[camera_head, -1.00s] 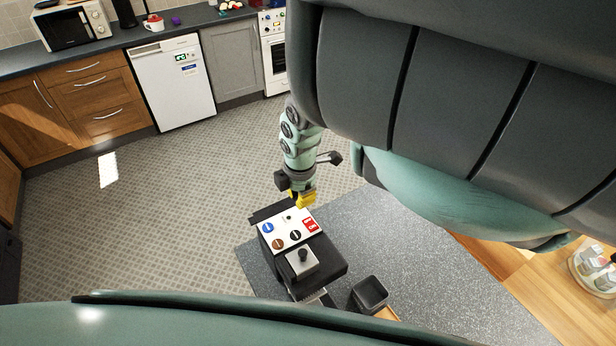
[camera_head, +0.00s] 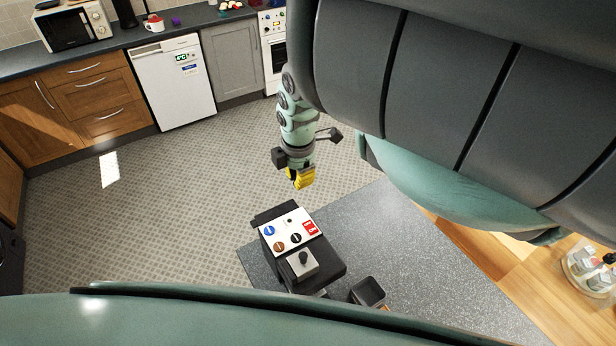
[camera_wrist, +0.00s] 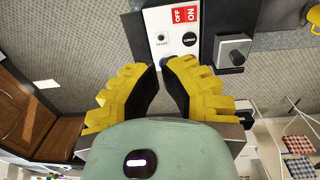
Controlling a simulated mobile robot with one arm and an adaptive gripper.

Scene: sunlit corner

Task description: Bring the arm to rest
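My gripper (camera_head: 300,179) has yellow fingers and hangs in the air beyond the far edge of a black machine (camera_head: 330,262) with a white button panel. In the wrist view the two fingers of my gripper (camera_wrist: 160,88) are spread a little, with a gap between their dark pads and nothing in it. The white panel (camera_wrist: 160,20) with a red OFF/ON label and round buttons shows past the fingertips, apart from them.
The machine stands on a grey speckled counter (camera_head: 420,260), with a dark square container (camera_head: 369,292) in front of it. A tray of jars (camera_head: 590,270) is at the right. Kitchen cabinets, a white dishwasher (camera_head: 174,82) and a microwave (camera_head: 73,25) stand farther back across open floor.

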